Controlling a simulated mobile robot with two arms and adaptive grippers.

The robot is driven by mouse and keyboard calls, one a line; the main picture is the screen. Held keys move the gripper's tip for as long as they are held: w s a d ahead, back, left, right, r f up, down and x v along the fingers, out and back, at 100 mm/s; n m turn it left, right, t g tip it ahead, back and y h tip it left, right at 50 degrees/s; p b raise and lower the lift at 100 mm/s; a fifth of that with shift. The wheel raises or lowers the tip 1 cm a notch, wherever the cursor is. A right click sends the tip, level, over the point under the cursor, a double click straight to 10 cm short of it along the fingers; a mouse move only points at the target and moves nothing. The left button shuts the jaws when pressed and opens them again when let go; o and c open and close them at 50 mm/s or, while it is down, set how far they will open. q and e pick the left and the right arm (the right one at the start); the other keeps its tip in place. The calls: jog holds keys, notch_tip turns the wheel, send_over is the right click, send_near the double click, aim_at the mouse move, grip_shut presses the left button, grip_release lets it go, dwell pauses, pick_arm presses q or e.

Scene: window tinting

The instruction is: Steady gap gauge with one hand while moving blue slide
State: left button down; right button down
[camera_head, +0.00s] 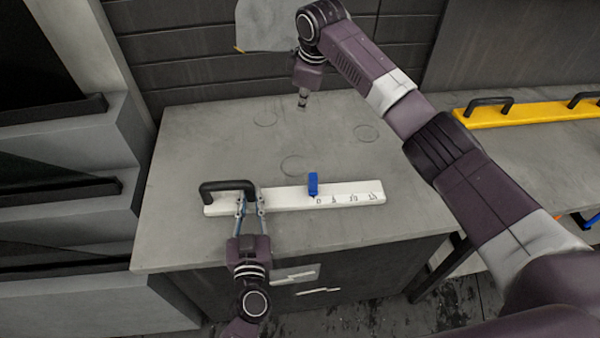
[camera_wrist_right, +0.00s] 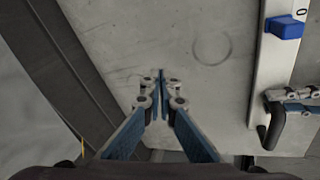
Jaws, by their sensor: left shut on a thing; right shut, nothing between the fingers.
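The gap gauge (camera_head: 284,200) is a long white bar with dark marks at its right part, lying on the grey table. A black handle (camera_head: 228,187) stands at its left end. The blue slide (camera_head: 313,184) sits upright on the bar near its middle, just left of the marks; it also shows at the top right of the right wrist view (camera_wrist_right: 287,26). My left gripper (camera_head: 250,203) is shut on the black handle from the front side. My right gripper (camera_head: 303,103) is shut and empty near the table's back edge, apart from the gauge; its fingertips meet in the right wrist view (camera_wrist_right: 161,78).
The grey tabletop (camera_head: 200,150) is clear around the gauge, with faint rings marked on it. A yellow bar with black handles (camera_head: 530,113) lies on another surface at the right. Grey stepped shelves (camera_head: 65,200) stand at the left. A dark slatted wall (camera_head: 200,50) is behind the table.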

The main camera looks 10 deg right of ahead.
aim_at(313, 183)
pick_arm(q)
jog(key=shift+r, duration=0.15)
pick_arm(e)
jog(key=s+a+r+n+g+h, duration=0.1)
jog(key=s+a+n+g+h, duration=0.1)
jog(key=s+a, duration=0.4)
jog(key=s+a+n+g+h, duration=0.15)
jog(key=s+a, duration=0.25)
jog(key=s, duration=0.5)
jog(key=shift+g, duration=0.25)
jog(key=x, duration=0.9)
jog(key=shift+s+d+f, duration=0.1)
jog(key=shift+s+d, duration=0.3)
jog(key=d, duration=0.3)
jog(key=shift+f, duration=0.25)
jog(key=shift+s+d, duration=0.1)
jog(key=shift+d, duration=0.45)
